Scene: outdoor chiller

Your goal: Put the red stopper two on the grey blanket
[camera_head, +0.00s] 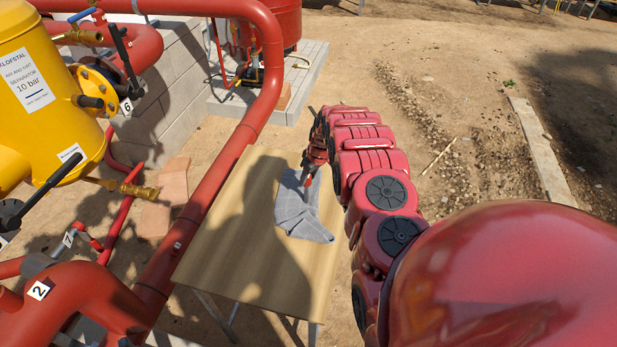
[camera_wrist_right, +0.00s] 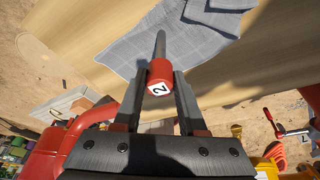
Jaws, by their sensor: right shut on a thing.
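The red stopper two (camera_wrist_right: 160,72), a red cylinder with a white "2" label and a dark rod, is held between the two fingers of my right gripper (camera_wrist_right: 163,82). In the head view my right gripper (camera_head: 309,170) is above the grey blanket (camera_head: 298,218), and only a small red bit of the stopper shows there. The blanket lies crumpled on the wooden table and also shows in the right wrist view (camera_wrist_right: 130,48), beyond the stopper's rod. I cannot tell whether the rod touches the cloth. My left gripper is not in view.
The wooden table (camera_head: 235,255) is otherwise bare, with free room left of and in front of the blanket. A large red pipe (camera_head: 205,200) runs along its left side. A yellow tank (camera_head: 45,95) and valves stand farther left. Sandy ground lies to the right.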

